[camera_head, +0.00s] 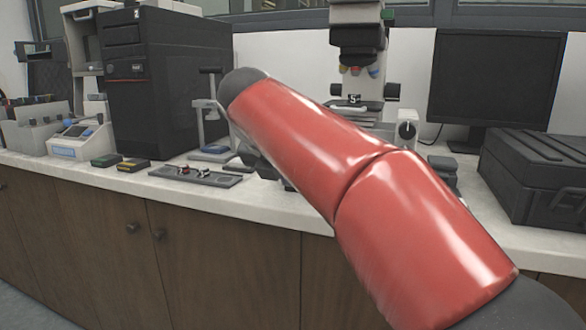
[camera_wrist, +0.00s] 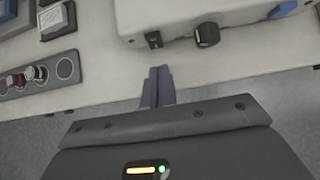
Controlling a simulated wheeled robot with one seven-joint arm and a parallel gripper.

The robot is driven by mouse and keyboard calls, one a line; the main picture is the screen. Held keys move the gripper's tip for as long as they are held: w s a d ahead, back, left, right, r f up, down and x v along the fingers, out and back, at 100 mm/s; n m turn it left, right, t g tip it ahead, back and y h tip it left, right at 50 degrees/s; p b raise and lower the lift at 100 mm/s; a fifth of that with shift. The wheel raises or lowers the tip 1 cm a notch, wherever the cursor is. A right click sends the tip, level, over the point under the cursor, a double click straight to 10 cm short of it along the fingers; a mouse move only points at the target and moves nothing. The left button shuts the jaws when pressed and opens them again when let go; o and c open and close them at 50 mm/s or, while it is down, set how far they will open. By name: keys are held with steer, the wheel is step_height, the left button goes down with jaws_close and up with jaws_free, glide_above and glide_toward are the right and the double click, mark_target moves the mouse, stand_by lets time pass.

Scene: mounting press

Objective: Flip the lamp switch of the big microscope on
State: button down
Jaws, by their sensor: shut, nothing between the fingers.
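The big microscope (camera_head: 357,45) stands on the counter behind my red arm, which hides much of its lower part in the head view. In the wrist view, the microscope's pale base (camera_wrist: 225,12) is at the top. Its front face carries a small black rocker switch (camera_wrist: 154,40) and a dark round knob (camera_wrist: 207,35) to the right of it. My gripper (camera_wrist: 158,72) is shut and empty. Its fingertips point at the front of the base, a little below the switch in the picture and apart from it. The switch's position is too small to tell.
A dark tray with round parts (camera_wrist: 40,75) lies left of the base on the counter (camera_wrist: 100,60). A black computer tower (camera_head: 150,80), a monitor (camera_head: 495,80) and a black case (camera_head: 530,175) stand along the counter. The floor in front is clear.

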steer(key=p+v, duration=0.2)
steer(key=v, duration=0.8)
steer(key=shift+r, duration=0.25)
steer(key=shift+s, duration=0.1)
